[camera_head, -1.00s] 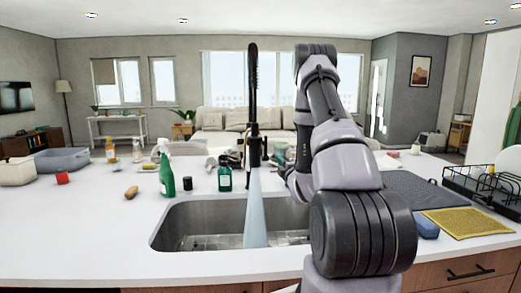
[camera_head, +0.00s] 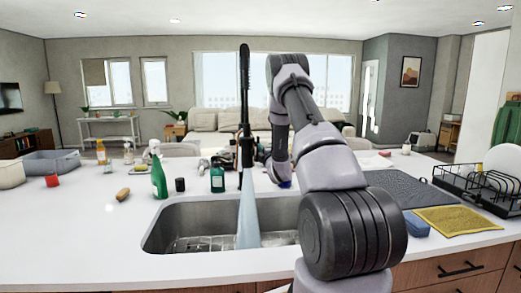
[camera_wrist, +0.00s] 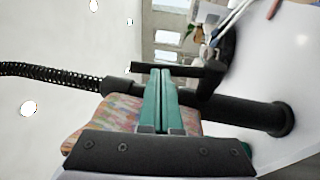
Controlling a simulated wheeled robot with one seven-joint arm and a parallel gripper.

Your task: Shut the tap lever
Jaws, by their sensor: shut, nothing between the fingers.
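The black tap (camera_head: 245,120) stands behind the sink, and a pale blue stream of water (camera_head: 248,220) runs from it into the basin. In the wrist view the tap's black body (camera_wrist: 245,113) lies sideways, with its round base at the right and its coiled hose at the left. A short black bar, seemingly the tap lever (camera_wrist: 150,67), crosses at the fingertips. My gripper (camera_wrist: 161,72) has its green fingers shut together with nothing between them, close to the bar. I cannot tell whether they touch it. In the head view my arm mostly hides the gripper.
The steel sink (camera_head: 180,213) is set in the white counter. A green spray bottle (camera_head: 158,178) and a green soap bottle (camera_head: 217,180) stand left of the tap. A dish rack (camera_head: 480,185), a yellow cloth (camera_head: 455,220) and a blue sponge (camera_head: 416,224) lie at the right.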

